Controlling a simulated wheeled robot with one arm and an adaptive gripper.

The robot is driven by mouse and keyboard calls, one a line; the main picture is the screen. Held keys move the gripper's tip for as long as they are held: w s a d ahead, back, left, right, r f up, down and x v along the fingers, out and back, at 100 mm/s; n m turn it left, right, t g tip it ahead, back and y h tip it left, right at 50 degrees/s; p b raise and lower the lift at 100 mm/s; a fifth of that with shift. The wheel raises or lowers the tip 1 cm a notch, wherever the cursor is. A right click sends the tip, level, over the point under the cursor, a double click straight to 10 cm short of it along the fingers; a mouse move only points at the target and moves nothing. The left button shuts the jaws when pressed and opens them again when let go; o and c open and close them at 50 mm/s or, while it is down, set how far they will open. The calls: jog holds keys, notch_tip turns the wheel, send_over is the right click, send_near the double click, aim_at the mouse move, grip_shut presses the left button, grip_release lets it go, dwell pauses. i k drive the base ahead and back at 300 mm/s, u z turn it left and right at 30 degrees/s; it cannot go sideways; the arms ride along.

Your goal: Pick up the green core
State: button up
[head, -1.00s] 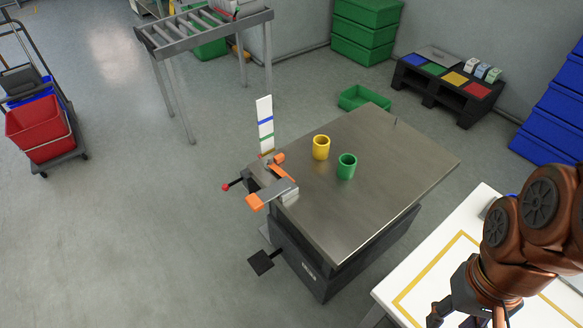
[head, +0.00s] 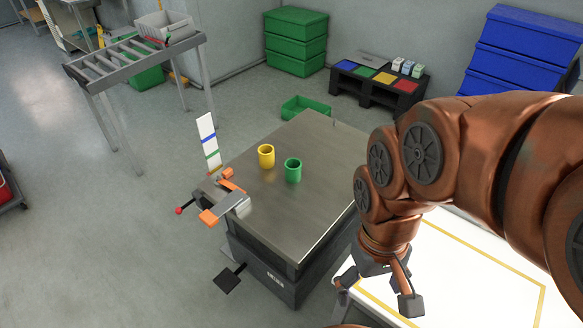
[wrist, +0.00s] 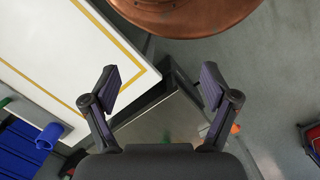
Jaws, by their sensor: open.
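The green core (head: 293,170) is a short hollow cylinder standing upright on the steel-topped table (head: 309,215). A similar yellow core (head: 266,156) stands just to its left and a little farther back. My gripper (head: 378,292) is open and empty, to the right of the steel table over the white table's near side, well apart from the green core. In the wrist view my gripper (wrist: 160,88) shows its two fingers spread wide, with part of the steel tabletop (wrist: 160,120) beyond them.
An orange and grey clamp-like fixture (head: 225,200) with a red knob sits at the steel table's left edge, beside an upright striped strip (head: 208,143). A white table with a yellow outline (head: 470,265) is at right. The steel table's middle is clear.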

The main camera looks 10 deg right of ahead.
aim_at(293, 166)
jog(key=k, duration=0.5)
jog(key=u, duration=1.9)
jog(key=i, duration=2.9)
jog(key=z, duration=3.05)
jog(key=i, duration=0.5)
jog(key=z, duration=0.1)
